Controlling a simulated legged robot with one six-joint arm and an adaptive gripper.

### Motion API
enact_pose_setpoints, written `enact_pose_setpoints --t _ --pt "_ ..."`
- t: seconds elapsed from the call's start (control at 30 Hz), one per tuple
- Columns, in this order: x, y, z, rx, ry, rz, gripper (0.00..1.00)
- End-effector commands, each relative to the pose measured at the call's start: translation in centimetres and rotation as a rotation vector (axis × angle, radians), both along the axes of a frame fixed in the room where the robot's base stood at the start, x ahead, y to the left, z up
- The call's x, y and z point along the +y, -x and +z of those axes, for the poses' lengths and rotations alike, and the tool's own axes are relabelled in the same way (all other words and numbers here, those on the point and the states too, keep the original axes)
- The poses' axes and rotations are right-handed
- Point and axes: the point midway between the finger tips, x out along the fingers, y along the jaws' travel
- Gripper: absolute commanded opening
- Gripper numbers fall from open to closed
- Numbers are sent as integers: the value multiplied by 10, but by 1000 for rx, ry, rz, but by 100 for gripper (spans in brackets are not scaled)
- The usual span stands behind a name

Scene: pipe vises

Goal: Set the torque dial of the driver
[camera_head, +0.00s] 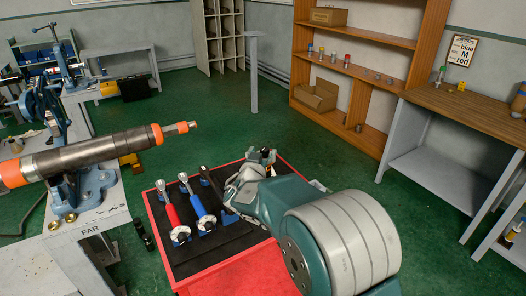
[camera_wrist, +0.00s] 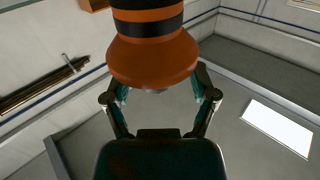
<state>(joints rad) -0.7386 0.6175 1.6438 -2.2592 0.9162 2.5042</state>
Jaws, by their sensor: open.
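In the wrist view, an orange and black banded part (camera_wrist: 153,55) with a flared lower end fills the top middle. It overlaps the space between the fingers of my gripper (camera_wrist: 158,98), which are spread apart. Whether they touch it, and whether it is the driver, I cannot tell. In the head view, my gripper (camera_head: 268,156) is over the far right part of the red-rimmed tray (camera_head: 157,235). A red-handled tool (camera_head: 171,212) and a blue-handled tool (camera_head: 196,205) lie on its black mat, left of my gripper. No torque dial is clearly readable.
A long pipe with orange bands (camera_head: 90,153) is held over the left bench (camera_head: 100,212), marked FAR. A wooden shelf (camera_head: 370,45) with small items stands at the back. A wooden-topped bench (camera_head: 465,108) is at the right. Green floor is clear between them.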

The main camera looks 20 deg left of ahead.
Motion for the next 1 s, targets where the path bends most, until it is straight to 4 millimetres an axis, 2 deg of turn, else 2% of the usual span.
enact_pose_setpoints --t 0.13,0.37,0.4,0.47,0.5,0.53,0.57,1.0 --pt "-1 -9 0 1 -1 0 75" --pt "-1 -10 0 0 -1 0 75" --pt "0 -10 0 0 -1 0 66" --pt "0 -10 0 0 -1 0 39" --pt "0 -10 0 0 -1 0 21" --pt "0 -10 0 0 0 0 8" --pt "0 -10 0 0 0 0 0" --pt "1 -9 0 1 -2 -45 0"
